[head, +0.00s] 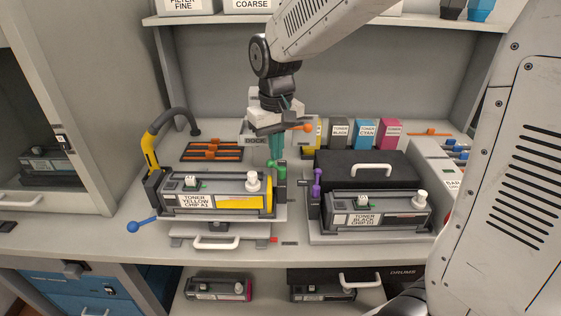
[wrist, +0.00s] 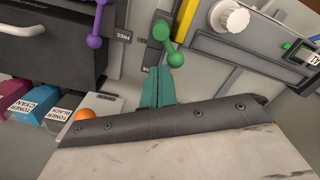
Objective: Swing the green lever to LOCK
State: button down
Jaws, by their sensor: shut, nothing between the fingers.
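The green lever (head: 278,168) is a short bar with round ends at the right end of the yellow toner cartridge's dock. It also shows in the wrist view (wrist: 169,46), with one knob towards my fingers. My gripper (head: 276,156) points down just behind the lever, its teal fingers together. In the wrist view the fingertips (wrist: 160,72) are close beside the lever's nearer knob; I cannot tell whether they touch. A plate reading FREE (wrist: 124,30) is beside the lever in the wrist view. I cannot make out a LOCK marking.
The yellow toner cartridge (head: 222,196) lies left of the lever. A purple lever (head: 317,184) and the black toner cartridge (head: 374,212) are to the right. An orange knob (head: 302,128) and upright toner boxes (head: 366,133) stand behind. A yellow-black handle (head: 152,150) rises at left.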

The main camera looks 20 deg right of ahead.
jog(key=shift+a, duration=0.5)
dwell(0.3)
jog(key=shift+a, duration=0.25)
dwell(0.4)
jog(key=shift+s+a, duration=0.15)
jog(key=shift+a, duration=0.35)
jog(key=shift+s+a, duration=0.15)
jog(key=shift+a, duration=0.15)
dwell(0.4)
notch_tip(320, 180, up, 7)
jog(key=shift+s, duration=0.15)
dwell(0.8)
